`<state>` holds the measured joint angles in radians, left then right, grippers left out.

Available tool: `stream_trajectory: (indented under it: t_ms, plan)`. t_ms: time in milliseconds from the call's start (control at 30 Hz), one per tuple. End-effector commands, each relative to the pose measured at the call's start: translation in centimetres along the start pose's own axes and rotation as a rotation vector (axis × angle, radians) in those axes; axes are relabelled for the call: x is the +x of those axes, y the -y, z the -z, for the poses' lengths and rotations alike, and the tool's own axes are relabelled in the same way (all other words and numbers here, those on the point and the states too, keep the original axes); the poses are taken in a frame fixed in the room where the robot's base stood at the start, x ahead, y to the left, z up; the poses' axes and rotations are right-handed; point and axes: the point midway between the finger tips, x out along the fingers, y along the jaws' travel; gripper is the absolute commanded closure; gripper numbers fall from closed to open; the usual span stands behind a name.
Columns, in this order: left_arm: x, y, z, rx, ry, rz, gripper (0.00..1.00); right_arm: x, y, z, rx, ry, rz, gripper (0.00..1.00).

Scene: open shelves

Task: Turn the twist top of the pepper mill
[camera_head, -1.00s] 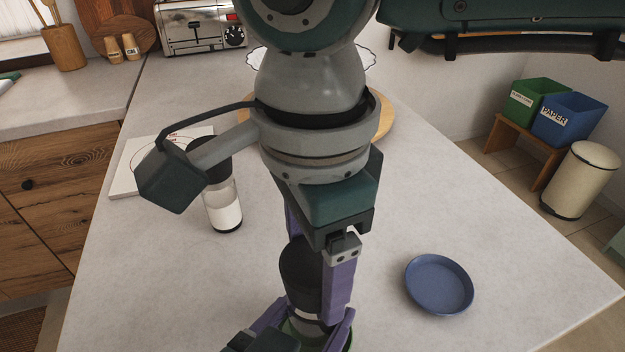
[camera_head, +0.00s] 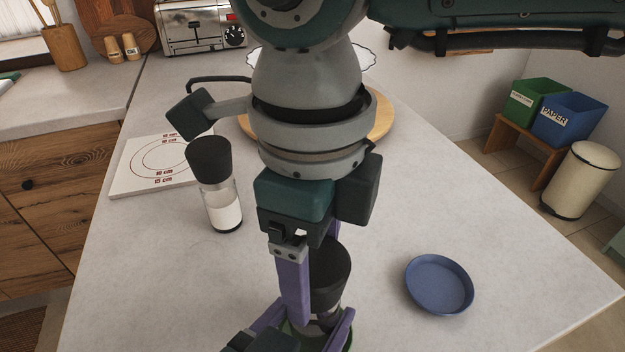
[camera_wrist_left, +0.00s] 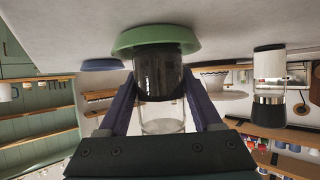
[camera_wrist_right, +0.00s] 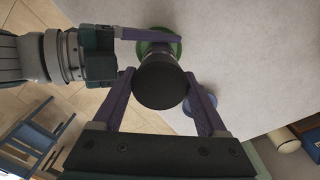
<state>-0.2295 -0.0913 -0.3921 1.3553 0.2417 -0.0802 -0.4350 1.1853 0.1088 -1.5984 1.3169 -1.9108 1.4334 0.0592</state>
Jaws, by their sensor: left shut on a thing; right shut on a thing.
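The pepper mill has a black twist top (camera_head: 332,268), seen from above in the right wrist view (camera_wrist_right: 160,86). Its clear body with dark contents (camera_wrist_left: 160,76) stands on a green dish (camera_wrist_left: 150,36), which also shows in the right wrist view (camera_wrist_right: 165,46). My left gripper (camera_head: 316,308) is shut around the lower body from the near side. My right gripper (camera_head: 314,298) reaches down from above and is shut on the twist top, one finger on each side. Its far finger is mostly hidden in the head view.
A second mill (camera_head: 222,205) with white contents stands to the left, by a white board with printed rings (camera_head: 150,165). A blue plate (camera_head: 439,284) lies to the right. A round wooden board (camera_head: 384,118) is behind my right arm. The counter between is clear.

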Motion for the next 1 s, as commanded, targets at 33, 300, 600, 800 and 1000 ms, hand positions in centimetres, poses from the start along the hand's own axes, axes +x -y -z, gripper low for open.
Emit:
stream_trajectory:
  t_ms: [33,300,600,800,1000]
  plan:
    - [-0.01,0.04,-0.06,-0.001,0.002,0.0,0.7,-0.05,-0.06,-0.03,0.018,0.0,-0.003,0.8]
    - [-0.01,0.04,-0.07,-0.001,0.002,0.0,0.7,-0.05,-0.07,-0.03,0.076,-0.001,-0.004,0.8]
    - [-0.01,0.04,-0.07,0.0,0.002,0.0,0.7,-0.06,-0.07,-0.04,0.081,-0.001,-0.004,0.8]
    - [-0.01,0.04,-0.07,0.0,0.002,0.0,0.7,-0.05,-0.07,-0.03,0.081,-0.001,-0.004,0.16]
    - [-0.01,0.03,-0.06,0.0,0.002,0.0,0.7,-0.03,-0.03,-0.02,0.081,-0.001,-0.003,0.0]
